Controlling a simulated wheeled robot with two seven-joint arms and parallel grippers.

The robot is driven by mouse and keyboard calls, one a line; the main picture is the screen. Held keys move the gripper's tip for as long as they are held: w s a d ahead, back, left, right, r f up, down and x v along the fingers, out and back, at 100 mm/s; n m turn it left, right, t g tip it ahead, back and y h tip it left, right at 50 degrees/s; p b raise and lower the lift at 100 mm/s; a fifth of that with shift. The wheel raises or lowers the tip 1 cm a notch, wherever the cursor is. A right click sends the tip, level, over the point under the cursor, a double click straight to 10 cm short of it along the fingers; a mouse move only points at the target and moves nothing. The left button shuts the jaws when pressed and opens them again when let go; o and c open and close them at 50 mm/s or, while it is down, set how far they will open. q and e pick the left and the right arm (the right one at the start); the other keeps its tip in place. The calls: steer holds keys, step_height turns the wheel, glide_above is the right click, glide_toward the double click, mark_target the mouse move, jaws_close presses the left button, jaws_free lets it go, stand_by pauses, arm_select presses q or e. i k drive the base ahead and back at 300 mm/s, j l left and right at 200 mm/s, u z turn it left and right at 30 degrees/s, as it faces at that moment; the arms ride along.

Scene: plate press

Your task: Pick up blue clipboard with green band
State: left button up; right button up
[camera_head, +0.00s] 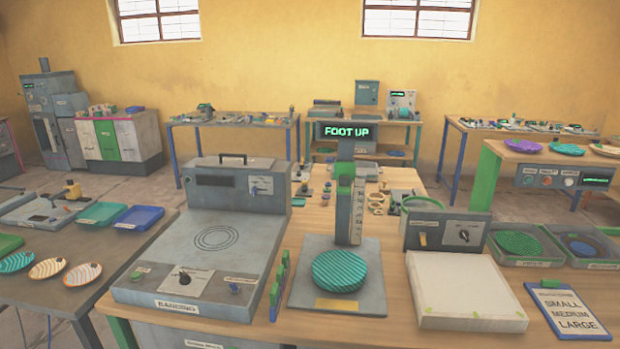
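A clipboard (565,312) with a blue edge lies at the front right of the wooden table. Its pale sheet reads SMALL, MEDIUM, LARGE. Neither of my grippers shows in the head view.
The white slab (465,290) with a grey control box (447,232) stands left of the clipboard. Trays (515,243) lie behind it. A green striped plate (340,270) sits on the FOOT UP stand. The banding machine (205,245) is further left.

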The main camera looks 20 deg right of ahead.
mark_target(568, 316)
steer(key=z, duration=2)
steer(key=i+l+u, duration=0.15)
steer(key=u, duration=0.55)
steer(key=i+l+u, duration=0.25)
steer(key=l, duration=0.45)
steer(key=i+l+u, duration=0.1)
steer(key=l+u, duration=0.15)
steer(key=l, duration=0.45)
steer(key=l+u, duration=0.25)
steer(key=l, duration=0.5)
